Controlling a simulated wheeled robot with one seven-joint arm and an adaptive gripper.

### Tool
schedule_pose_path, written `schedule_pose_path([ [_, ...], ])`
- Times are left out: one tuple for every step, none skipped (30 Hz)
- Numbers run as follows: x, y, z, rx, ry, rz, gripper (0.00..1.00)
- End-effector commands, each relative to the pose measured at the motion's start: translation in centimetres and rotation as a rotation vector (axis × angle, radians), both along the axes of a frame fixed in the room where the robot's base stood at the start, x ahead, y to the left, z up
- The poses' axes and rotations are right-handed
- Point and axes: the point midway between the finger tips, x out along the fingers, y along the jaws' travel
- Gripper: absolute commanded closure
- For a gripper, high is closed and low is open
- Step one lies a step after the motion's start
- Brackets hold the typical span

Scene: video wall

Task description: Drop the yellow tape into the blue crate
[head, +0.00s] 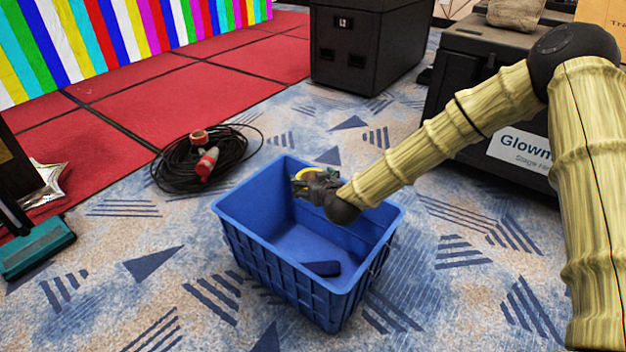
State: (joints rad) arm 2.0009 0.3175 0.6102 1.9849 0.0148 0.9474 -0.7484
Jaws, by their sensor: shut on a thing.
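The blue crate (300,302) stands on the patterned carpet in the middle of the head view, its open top facing up. A small dark blue object (322,268) lies on the crate floor.
A coiled black cable (180,160) with red connectors lies behind and left of the crate. Black cases (370,45) stand at the back and right. A teal-headed broom (38,247) is at the left. Carpet around the crate's front is clear.

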Motion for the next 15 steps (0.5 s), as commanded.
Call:
schedule_pose_path([
  [0.0, 0.0, -1.0, 0.001, -0.001, 0.000, 0.42],
  [0.0, 0.0, -1.3, 0.001, -0.001, 0.000, 0.42],
  [0.0, 0.0, -1.7, 0.000, -0.001, 0.000, 0.42],
  [0.0, 0.0, -2.0, 0.000, -0.001, 0.000, 0.42],
  [0.0, 0.0, -2.3, 0.000, -0.001, 0.000, 0.42],
  [0.0, 0.0, -2.7, 0.001, -0.002, 0.000, 0.42],
  [0.0, 0.0, -2.9, 0.001, -0.002, 0.000, 0.42],
  [0.0, 0.0, -3.2, 0.001, -0.002, 0.000, 0.42],
  [0.0, 0.0, -3.4, 0.001, -0.002, 0.000, 0.42],
  [0.0, 0.0, -3.5, 0.001, -0.002, 0.000, 0.42],
  [0.0, 0.0, -3.6, 0.001, -0.002, 0.000, 0.42],
  [0.0, 0.0, -3.7, 0.001, -0.002, 0.000, 0.42],
  [0.0, 0.0, -3.8, 0.001, -0.002, 0.000, 0.42],
  [0.0, 0.0, -3.8, 0.001, -0.002, 0.000, 0.42],
  [0.0, 0.0, -3.8, 0.001, -0.002, 0.000, 0.42],
])
